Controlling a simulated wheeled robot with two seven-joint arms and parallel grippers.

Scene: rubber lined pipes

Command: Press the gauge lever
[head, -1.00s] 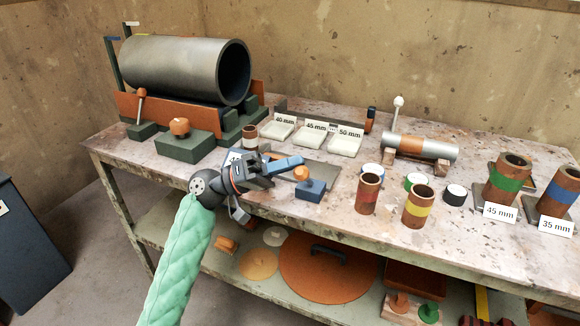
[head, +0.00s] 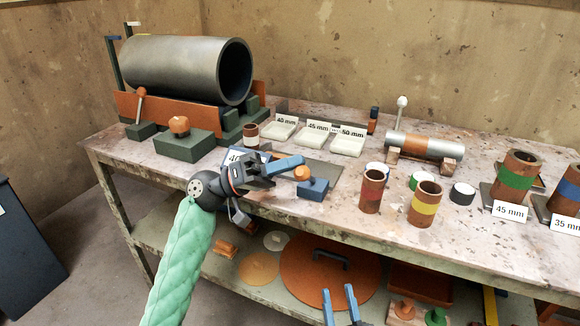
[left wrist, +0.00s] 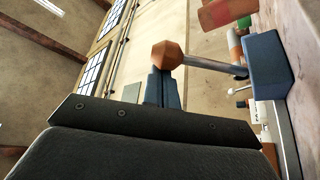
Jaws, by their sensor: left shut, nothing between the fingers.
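A lever with an orange knob (head: 302,173) stands on a small blue block (head: 313,189) near the table's front edge. In the left wrist view the knob (left wrist: 167,54) sits on a metal rod that rises from the blue block (left wrist: 267,66). My left gripper (head: 300,160) is shut and empty, its blue fingers right beside the knob. In the left wrist view the fingertips (left wrist: 160,80) overlap the knob's lower edge; I cannot tell whether they touch. My right gripper (head: 338,291) is open and empty at the bottom, below the tabletop's front edge.
A large grey pipe (head: 175,70) lies in an orange cradle at the back left. White labelled trays (head: 313,135) stand behind the lever. Brown banded pipes (head: 371,191) and a silver pipe (head: 424,146) stand or lie to the right. A lower shelf holds an orange disc (head: 315,285).

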